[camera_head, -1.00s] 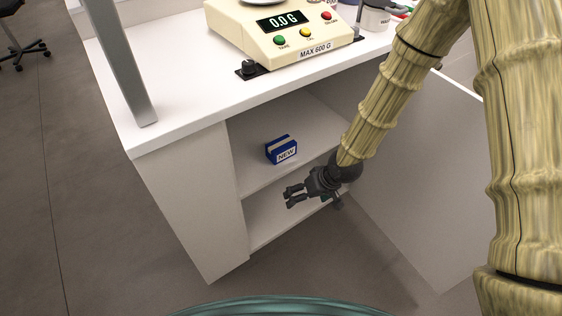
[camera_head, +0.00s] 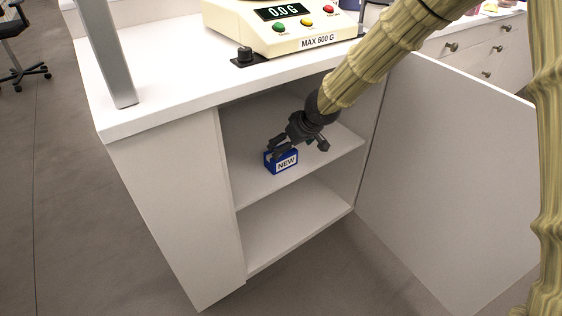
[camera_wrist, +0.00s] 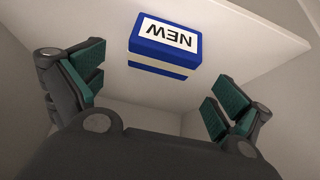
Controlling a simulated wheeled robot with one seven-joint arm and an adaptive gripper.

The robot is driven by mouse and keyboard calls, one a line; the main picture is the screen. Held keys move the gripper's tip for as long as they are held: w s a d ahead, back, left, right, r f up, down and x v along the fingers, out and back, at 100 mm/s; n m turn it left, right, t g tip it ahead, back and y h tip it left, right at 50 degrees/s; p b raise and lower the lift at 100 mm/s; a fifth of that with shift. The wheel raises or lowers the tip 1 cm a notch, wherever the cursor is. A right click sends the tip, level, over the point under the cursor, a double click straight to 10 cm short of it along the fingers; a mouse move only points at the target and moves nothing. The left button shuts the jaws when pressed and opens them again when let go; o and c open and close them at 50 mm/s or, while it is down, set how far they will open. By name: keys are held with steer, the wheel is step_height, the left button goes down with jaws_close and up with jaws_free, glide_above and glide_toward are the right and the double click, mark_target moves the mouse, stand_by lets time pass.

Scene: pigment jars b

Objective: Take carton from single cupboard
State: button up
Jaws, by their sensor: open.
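The carton (camera_head: 285,164) is a small blue box with a white "NEW" label. It stands on the upper shelf (camera_head: 252,180) of the open cupboard. My gripper (camera_head: 273,149) is at the cupboard opening and covers the carton's top in the head view. In the wrist view the carton (camera_wrist: 165,45) shows upside down, beyond and between the two open fingers (camera_wrist: 160,88) with their green pads. The fingers appear apart from the carton, and nothing is between them.
The cupboard door (camera_head: 440,170) stands open at the right. A cream scale (camera_head: 285,25) reading 0.0 G sits on the white countertop (camera_head: 165,90) above. A grey metal post (camera_head: 106,50) rises at the left. The lower shelf (camera_head: 290,225) looks empty.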

mark_target(289, 159)
steer(key=b+x, duration=0.3)
steer(key=x, duration=0.5)
steer(key=shift+s+a+f, duration=0.1)
steer(key=shift+s+a, duration=0.05)
steer(key=shift+s, duration=0.05)
steer(key=c, duration=0.8)
